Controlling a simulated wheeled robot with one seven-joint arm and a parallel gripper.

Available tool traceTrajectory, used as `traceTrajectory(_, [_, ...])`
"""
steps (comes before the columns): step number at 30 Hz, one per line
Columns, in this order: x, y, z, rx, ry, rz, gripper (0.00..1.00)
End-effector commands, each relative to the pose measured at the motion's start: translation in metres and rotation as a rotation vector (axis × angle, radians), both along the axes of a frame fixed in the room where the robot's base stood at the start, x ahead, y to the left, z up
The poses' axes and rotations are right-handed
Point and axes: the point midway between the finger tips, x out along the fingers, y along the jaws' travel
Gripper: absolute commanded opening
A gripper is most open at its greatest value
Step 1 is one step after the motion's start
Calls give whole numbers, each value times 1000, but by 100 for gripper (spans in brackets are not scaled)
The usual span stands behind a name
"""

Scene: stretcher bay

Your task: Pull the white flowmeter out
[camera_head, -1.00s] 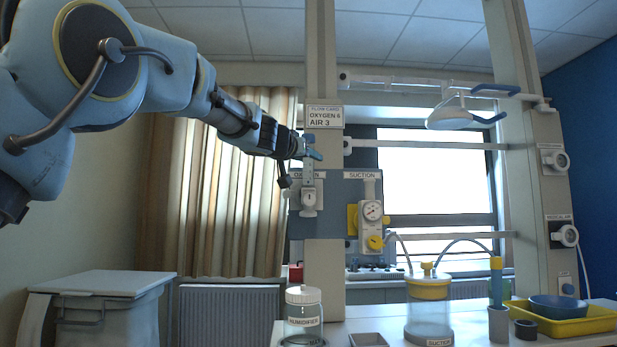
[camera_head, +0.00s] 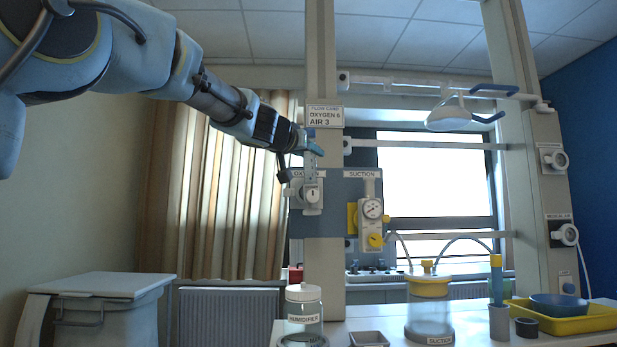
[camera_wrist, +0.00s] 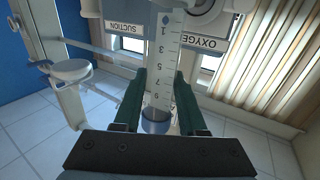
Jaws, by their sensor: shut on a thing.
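The white flowmeter (camera_head: 311,180) is upright in front of the OXYGEN outlet panel in the head view, left of the suction unit. Its clear scaled tube shows in the wrist view (camera_wrist: 167,50), with a blue end (camera_wrist: 156,122) between my fingers. My gripper (camera_head: 311,150) is shut on the flowmeter near its top in the head view. In the wrist view my gripper (camera_wrist: 160,82) has one green finger on each side of the tube. The OXYGEN label is partly covered by the flowmeter. Whether its back still touches the outlet is hidden.
The suction regulator (camera_head: 372,222) with yellow parts is close on the right. A beige post (camera_head: 325,245) stands beside the flowmeter. Below, a white table (camera_head: 390,327) holds a humidifier jar (camera_head: 304,313), a suction jar (camera_head: 429,312) and a yellow tray (camera_head: 575,322).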

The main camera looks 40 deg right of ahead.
Motion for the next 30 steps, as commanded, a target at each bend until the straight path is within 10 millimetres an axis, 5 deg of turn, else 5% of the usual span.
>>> traceTrajectory(30, [-18, 15, 1, -2, -1, 1, 0])
